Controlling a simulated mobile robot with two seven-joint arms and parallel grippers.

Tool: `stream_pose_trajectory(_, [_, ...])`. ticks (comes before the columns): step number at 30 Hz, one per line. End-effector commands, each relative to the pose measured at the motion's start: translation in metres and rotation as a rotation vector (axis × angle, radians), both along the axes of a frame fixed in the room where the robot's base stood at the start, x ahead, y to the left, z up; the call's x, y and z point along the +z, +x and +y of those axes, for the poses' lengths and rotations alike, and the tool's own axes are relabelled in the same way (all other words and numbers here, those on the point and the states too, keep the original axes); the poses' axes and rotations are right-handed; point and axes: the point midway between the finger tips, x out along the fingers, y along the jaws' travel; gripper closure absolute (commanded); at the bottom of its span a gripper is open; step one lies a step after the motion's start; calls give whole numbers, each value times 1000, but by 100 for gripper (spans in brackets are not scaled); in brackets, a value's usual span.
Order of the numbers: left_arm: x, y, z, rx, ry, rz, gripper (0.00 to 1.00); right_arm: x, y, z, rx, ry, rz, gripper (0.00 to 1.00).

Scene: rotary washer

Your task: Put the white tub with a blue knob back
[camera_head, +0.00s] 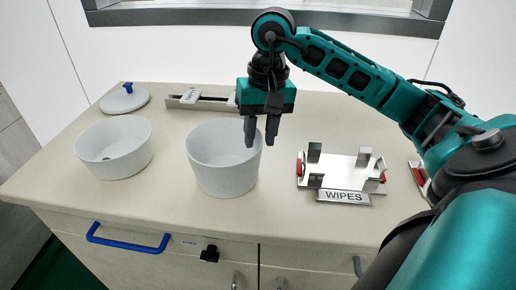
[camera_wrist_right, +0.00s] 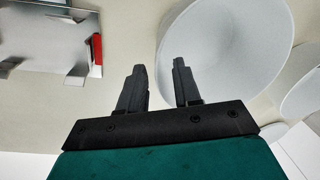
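Two white open tubs stand on the counter in the head view: one at the left (camera_head: 114,149) and one at the centre (camera_head: 222,170). A white round lid (camera_head: 124,101) with a blue knob (camera_head: 128,87) lies at the back left, apart from the tubs. My right gripper (camera_head: 260,138) points down at the centre tub's right rim, its fingers apart with nothing held. In the wrist view the open fingers (camera_wrist_right: 158,68) show beside the rim of a white tub (camera_wrist_right: 225,60); I cannot tell if they touch it. My left gripper is not in view.
A metal holder (camera_head: 340,172) labelled WIPES, with upright tabs and red parts, stands right of the centre tub. A metal rail (camera_head: 200,102) lies behind the tubs. The counter's front has a blue handle (camera_head: 128,241). Bare counter lies between tub and holder.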

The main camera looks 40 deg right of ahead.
Motion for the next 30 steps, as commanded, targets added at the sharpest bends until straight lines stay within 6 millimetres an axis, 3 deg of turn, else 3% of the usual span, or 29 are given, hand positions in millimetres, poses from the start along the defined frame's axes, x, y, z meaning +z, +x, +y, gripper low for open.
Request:
stream_pose_trajectory(1, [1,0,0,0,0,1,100,14,1,-2,-1,-1,-6,67])
stream_pose_trajectory(6, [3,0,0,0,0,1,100,46,-1,-4,-1,-1,-4,67])
stream_pose_trajectory(12, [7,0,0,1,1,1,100,66,-3,-6,0,0,-1,67])
stream_pose_trajectory(30, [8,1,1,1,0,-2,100,69,-3,-7,-1,0,1,67])
